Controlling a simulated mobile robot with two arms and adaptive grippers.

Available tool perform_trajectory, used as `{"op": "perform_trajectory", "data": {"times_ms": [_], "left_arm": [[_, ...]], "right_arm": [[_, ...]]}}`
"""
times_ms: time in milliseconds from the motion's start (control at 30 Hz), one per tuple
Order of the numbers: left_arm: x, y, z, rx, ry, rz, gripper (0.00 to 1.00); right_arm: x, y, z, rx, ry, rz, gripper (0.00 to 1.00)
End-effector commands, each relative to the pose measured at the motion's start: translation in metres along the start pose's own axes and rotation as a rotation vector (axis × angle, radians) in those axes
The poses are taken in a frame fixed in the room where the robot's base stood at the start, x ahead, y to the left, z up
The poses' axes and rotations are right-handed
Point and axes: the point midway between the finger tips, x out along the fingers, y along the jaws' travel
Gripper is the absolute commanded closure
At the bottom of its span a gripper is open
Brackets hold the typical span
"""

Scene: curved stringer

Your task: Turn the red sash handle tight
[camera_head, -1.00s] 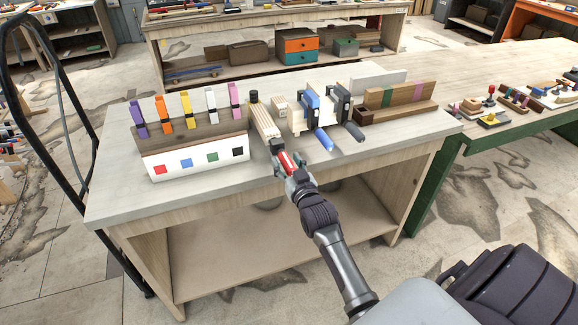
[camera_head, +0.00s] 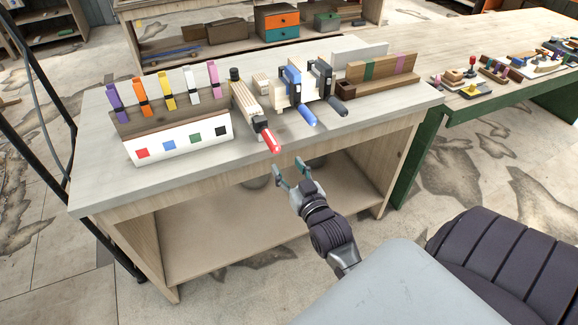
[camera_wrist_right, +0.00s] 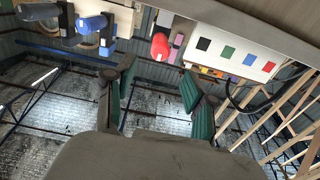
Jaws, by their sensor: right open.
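The red sash handle (camera_head: 270,142) sticks out toward me past the front edge of the workbench, at the end of a clamp with a pale wooden bar (camera_head: 246,102). In the right wrist view the red handle (camera_wrist_right: 160,46) shows end-on at the top, beyond the fingertips. My right gripper (camera_head: 289,166) is open and empty, in front of the bench and a little below and right of the red handle, apart from it. Its two green-padded fingers (camera_wrist_right: 160,90) are spread wide in the wrist view. My left gripper is in neither view.
A blue-handled clamp (camera_head: 306,114) and a black-handled clamp (camera_head: 337,104) stand right of the red one. A white board with coloured squares (camera_head: 180,139) and a row of coloured clamps (camera_head: 165,90) stand left. Space before the bench is free.

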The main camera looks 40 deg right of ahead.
Motion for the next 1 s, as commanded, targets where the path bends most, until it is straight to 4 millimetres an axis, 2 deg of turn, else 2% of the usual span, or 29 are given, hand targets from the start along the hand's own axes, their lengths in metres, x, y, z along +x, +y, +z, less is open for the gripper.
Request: {"op": "perform_trajectory", "data": {"times_ms": [233, 600, 1000], "left_arm": [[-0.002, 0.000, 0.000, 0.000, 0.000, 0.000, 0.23], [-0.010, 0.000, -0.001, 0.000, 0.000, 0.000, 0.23], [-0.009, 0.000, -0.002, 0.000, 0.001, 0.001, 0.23]], "right_arm": [[-0.003, 0.000, 0.000, 0.000, -0.001, 0.000, 0.45], [-0.030, 0.000, 0.000, 0.000, -0.001, 0.000, 0.45], [-0.029, 0.000, 0.000, 0.000, 0.000, 0.000, 0.45]]}}
